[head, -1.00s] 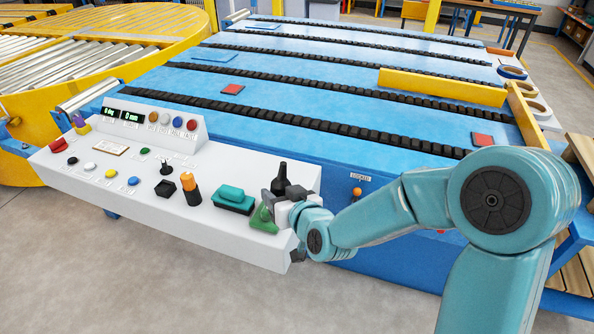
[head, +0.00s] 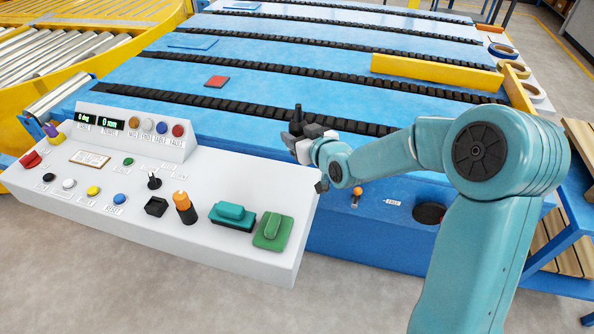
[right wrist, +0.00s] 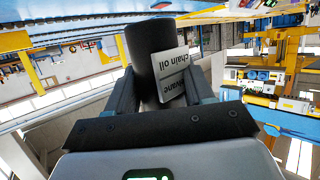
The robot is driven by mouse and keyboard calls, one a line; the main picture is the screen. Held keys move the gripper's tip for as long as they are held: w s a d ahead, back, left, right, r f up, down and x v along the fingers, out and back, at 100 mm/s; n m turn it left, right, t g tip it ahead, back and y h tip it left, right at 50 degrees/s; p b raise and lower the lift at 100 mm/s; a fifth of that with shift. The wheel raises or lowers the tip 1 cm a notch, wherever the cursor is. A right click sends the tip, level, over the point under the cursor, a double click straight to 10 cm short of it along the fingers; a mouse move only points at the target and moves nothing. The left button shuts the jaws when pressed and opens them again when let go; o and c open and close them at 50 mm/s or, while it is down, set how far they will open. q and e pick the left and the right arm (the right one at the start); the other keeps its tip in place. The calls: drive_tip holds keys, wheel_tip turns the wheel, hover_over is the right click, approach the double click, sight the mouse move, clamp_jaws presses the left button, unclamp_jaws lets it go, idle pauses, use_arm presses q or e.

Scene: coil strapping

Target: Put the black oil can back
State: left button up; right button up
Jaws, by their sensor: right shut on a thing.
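The black oil can (head: 298,116) is held by my right gripper (head: 304,133), off the right rear of the white control console, in front of the blue table. In the right wrist view the dark can (right wrist: 149,48) stands between the two fingers of my right gripper (right wrist: 150,92), which is shut on it. Its white label (right wrist: 172,72) reads "chain oil" upside down. In the head view the gripper and wrist hide the can's lower part. My left gripper is not in view.
The white console (head: 262,176) carries buttons, an orange-topped post (head: 184,207), a teal block (head: 232,215) and a green block (head: 273,231). A dark round spot (head: 429,213) lies on the blue ledge at right, by a small label. The blue table (head: 300,60) has black roller strips.

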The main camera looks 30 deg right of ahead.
drive_tip(key=f, duration=0.8)
drive_tip(key=shift+s+d+f, duration=0.1)
drive_tip(key=shift+s+f, duration=0.15)
drive_tip(key=shift+f, duration=0.1)
wheel_tip(320, 180, down, 3)
drive_tip(key=shift+s+f+p, duration=0.1)
drive_tip(key=shift+f+p, duration=0.05)
drive_tip(key=shift+p, duration=0.2)
drive_tip(key=shift+f, duration=0.25)
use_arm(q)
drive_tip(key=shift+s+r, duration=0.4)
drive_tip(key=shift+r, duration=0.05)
use_arm(e)
drive_tip(key=shift+f+b, duration=0.1)
drive_tip(key=shift+b, duration=0.2)
drive_tip(key=o, duration=1.3)
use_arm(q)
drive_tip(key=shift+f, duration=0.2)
